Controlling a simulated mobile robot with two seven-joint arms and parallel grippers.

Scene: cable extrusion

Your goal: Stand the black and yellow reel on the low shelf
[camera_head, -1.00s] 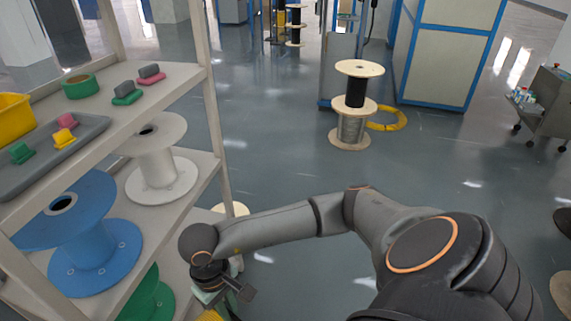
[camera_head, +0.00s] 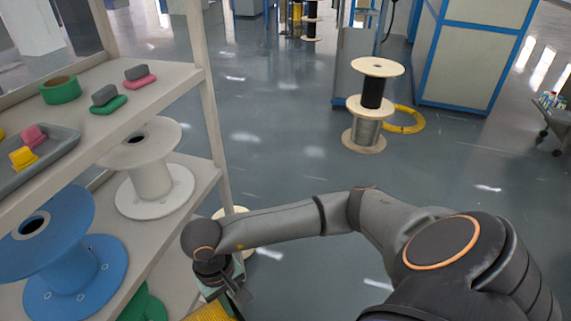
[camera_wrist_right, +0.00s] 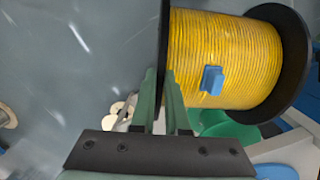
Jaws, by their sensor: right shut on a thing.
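The black and yellow reel (camera_wrist_right: 235,55) fills the upper right of the right wrist view, with yellow windings between black flanges and a blue block on the windings. In the head view only a yellow part of it (camera_head: 208,313) shows at the bottom edge. My right gripper (camera_wrist_right: 167,85) is shut on the rim of its near black flange. In the head view this gripper (camera_head: 232,290) is low, just right of the rack. The low shelf (camera_head: 178,285) shows only partly under the middle board, with a green reel (camera_head: 146,303) on it. My left gripper is not in view.
The middle shelf carries a white reel (camera_head: 150,180) and a blue reel (camera_head: 70,270). The rack's post (camera_head: 213,110) stands close to my right wrist. A pale wooden reel lies behind the wrist. Open floor lies right of the rack, with stacked reels (camera_head: 370,100) farther off.

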